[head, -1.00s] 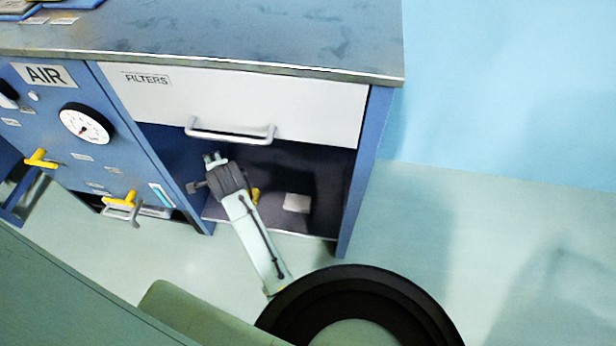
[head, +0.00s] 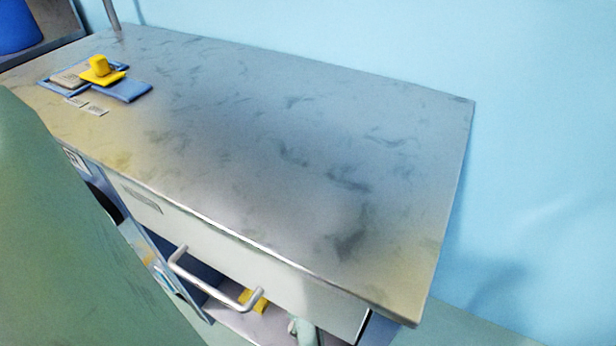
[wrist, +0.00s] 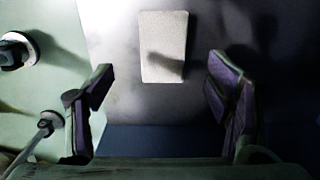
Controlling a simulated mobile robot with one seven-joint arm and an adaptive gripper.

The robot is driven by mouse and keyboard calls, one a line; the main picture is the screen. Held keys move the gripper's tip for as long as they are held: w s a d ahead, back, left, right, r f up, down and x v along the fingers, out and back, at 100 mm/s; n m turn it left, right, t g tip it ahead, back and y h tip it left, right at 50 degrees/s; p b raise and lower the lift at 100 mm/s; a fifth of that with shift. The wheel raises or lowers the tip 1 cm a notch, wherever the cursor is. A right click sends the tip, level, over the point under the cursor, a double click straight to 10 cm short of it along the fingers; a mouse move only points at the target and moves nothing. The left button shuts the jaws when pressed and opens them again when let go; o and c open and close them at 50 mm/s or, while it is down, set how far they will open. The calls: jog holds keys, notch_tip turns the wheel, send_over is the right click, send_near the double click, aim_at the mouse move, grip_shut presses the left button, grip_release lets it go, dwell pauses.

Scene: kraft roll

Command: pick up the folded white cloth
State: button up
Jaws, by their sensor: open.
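The folded white cloth (wrist: 163,35) shows in the wrist view as a flat pale rectangle, lying on a grey surface in the upper middle. My gripper (wrist: 160,72) is open, with one dark purple-grey finger on each side of the picture. The cloth lies between and ahead of the fingertips, apart from both. A dark shadow falls across its lower part. In the head view the cloth is out of sight, and only a pale piece of my arm shows at the bottom edge, below the drawer.
In the head view, the counter top (head: 300,150) is mostly clear. A yellow block (head: 98,66) sits on small trays at its left. The drawer handle (head: 215,282) juts out above the open shelf, where a yellow object (head: 253,299) lies. Round fittings (wrist: 18,50) show left in the wrist view.

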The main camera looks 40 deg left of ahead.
jog(key=f, duration=0.7)
jog(key=shift+w+d+f, duration=0.1)
jog(key=shift+w, duration=0.1)
jog(key=shift+c, duration=0.3)
jog(key=c, duration=1.1)
jog(key=shift+r, duration=0.7)
notch_tip(320, 180, up, 2)
jog(key=shift+r, duration=0.2)
jog(key=s+a, duration=0.1)
jog(key=s, duration=0.4)
jog(key=s+a+r+b, duration=0.1)
jog(key=s+a, duration=0.1)
jog(key=s, duration=0.3)
jog(key=s+a, duration=0.1)
jog(key=s, duration=0.4)
jog(key=shift+s+a+r+b, duration=0.15)
jog(key=shift+a+b, duration=0.15)
